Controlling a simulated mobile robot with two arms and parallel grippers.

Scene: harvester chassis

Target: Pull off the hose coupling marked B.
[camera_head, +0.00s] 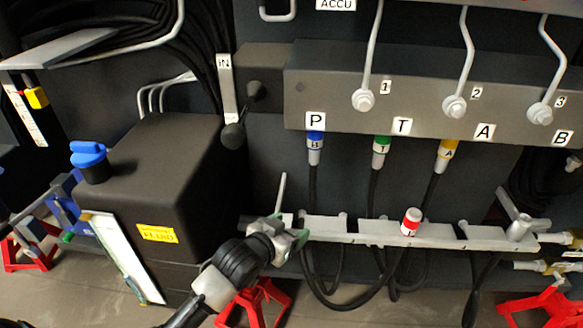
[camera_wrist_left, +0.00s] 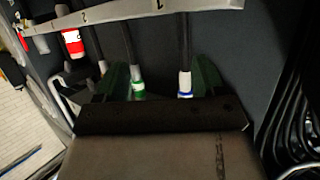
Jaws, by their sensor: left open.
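The blue coupling that looks marked B (camera_head: 315,148) is seated under the port lettered P, its hose hanging down. It also shows in the left wrist view (camera_wrist_left: 185,85), near the right finger. The green coupling (camera_head: 381,152) sits under port T and the yellow coupling (camera_head: 446,155) under port A. The port lettered B has no coupling under it. A red coupling (camera_head: 411,222) stands in the pale rack (camera_head: 380,233); its mark is unclear. My left gripper (camera_head: 293,238) is open and empty, low by the rack's left end, below the blue coupling and apart from it.
The grey valve block (camera_head: 430,95) with levers stands above the couplings. A dark tank (camera_head: 165,190) with a blue cap (camera_head: 90,160) is at left. A lever with a dark knob (camera_head: 233,135) hangs left of port P. Hoses loop below the rack.

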